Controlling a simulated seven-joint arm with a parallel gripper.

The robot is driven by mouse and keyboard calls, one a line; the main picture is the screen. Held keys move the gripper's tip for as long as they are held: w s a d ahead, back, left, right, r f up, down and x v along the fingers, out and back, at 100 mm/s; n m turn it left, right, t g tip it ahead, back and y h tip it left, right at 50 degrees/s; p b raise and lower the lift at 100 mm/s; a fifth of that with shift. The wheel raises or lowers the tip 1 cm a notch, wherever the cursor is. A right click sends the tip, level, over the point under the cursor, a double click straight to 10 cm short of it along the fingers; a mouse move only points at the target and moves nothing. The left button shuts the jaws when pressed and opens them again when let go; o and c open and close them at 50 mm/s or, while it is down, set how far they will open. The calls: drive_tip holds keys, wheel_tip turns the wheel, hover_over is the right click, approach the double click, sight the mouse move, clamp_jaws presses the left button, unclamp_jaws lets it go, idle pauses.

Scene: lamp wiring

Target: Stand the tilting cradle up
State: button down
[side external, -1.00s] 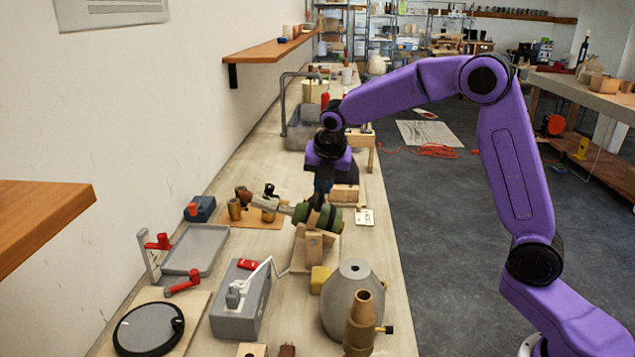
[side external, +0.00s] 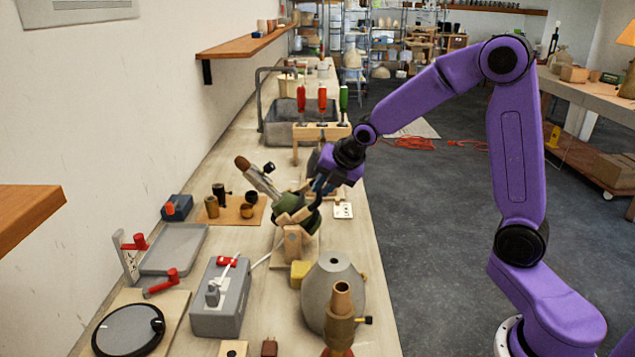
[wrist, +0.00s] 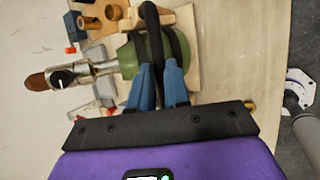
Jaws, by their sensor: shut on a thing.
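The tilting cradle has a rounded green body (side external: 308,222) on a wooden stand (side external: 292,243). In the wrist view its green body (wrist: 128,58) carries a dark hoop-like handle (wrist: 150,18). A metal lamp piece with a brown end (side external: 258,177) sticks out of the cradle, slanting up to the left; it also shows in the wrist view (wrist: 90,70). The cradle is tilted, partway up. My gripper (side external: 318,188) leans over the cradle, its blue fingers (wrist: 160,75) shut on the dark handle. The fingers hide part of the handle.
Small brown cups (side external: 212,206) stand on a board behind left. A grey tray (side external: 172,250), grey box (side external: 221,297) and grey vase-like body (side external: 333,290) stand nearer. Red- and green-handled tools (side external: 322,98) rise from a rack behind. A white outlet plate (side external: 343,210) lies right of the cradle.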

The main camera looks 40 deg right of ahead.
drive_tip(key=s+d+f+t+y, duration=0.1)
drive_tip(key=s+d+f+t, duration=0.1)
drive_tip(key=f, duration=0.5)
drive_tip(key=shift+s+d+f+m+y, duration=0.3)
drive_tip(key=shift+s+d+f+m, duration=0.1)
drive_tip(key=shift+s+d, duration=0.4)
idle(0.4)
drive_tip(key=shift+d+f, duration=0.1)
drive_tip(key=shift+f, duration=0.05)
idle(0.4)
drive_tip(key=c, duration=1.1)
unclamp_jaws()
